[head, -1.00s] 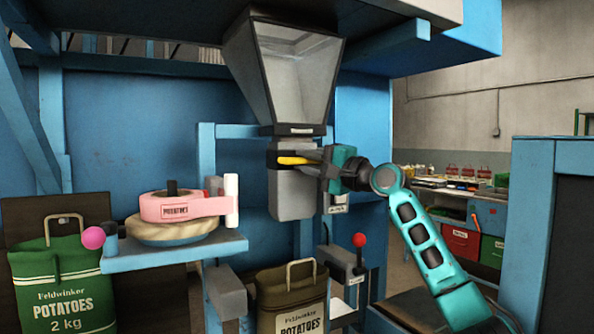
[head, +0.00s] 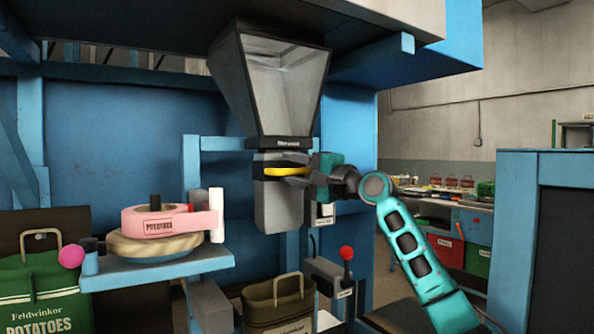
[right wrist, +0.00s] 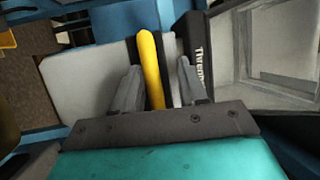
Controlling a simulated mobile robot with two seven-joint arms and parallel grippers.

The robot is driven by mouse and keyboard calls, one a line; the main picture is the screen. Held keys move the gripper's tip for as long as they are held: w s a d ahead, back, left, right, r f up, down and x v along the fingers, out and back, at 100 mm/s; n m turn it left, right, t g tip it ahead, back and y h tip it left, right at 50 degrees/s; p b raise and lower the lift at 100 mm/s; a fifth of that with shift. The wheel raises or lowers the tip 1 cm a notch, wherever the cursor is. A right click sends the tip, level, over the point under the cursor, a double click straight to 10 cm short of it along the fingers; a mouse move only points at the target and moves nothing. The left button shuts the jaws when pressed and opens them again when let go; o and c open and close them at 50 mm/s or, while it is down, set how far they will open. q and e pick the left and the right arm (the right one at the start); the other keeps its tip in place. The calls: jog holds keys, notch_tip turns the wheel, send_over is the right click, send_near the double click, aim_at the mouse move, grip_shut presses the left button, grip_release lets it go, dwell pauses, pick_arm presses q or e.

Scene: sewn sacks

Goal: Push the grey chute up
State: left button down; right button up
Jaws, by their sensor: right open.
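The grey chute (head: 278,210) hangs below the glass-fronted hopper (head: 285,85), with a yellow handle (head: 285,171) across its upper front. The chute also shows in the right wrist view (right wrist: 85,85), with the yellow handle (right wrist: 150,70) upright in that picture. My right gripper (head: 300,172) reaches in from the right at the handle. In the right wrist view its open fingers (right wrist: 158,85) stand on either side of the handle, with gaps visible. My left gripper is out of view.
A brown sack (head: 275,306) stands below the chute, beside a red-knobbed lever (head: 346,254). At the left, a blue shelf (head: 160,266) carries a pink ring-like holder (head: 185,224). A green potato sack (head: 40,295) stands at the far left. A blue-framed panel (head: 515,230) stands at the right.

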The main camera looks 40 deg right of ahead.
jog(key=shift+s+f+b, duration=0.25)
jog(key=shift+s+b, duration=0.05)
jog(key=shift+s, duration=0.15)
jog(key=b+v, duration=0.4)
jog(key=v, duration=0.8)
jog(key=shift+r+b, duration=0.25)
jog(key=shift+b, duration=0.05)
jog(key=shift+f, duration=0.1)
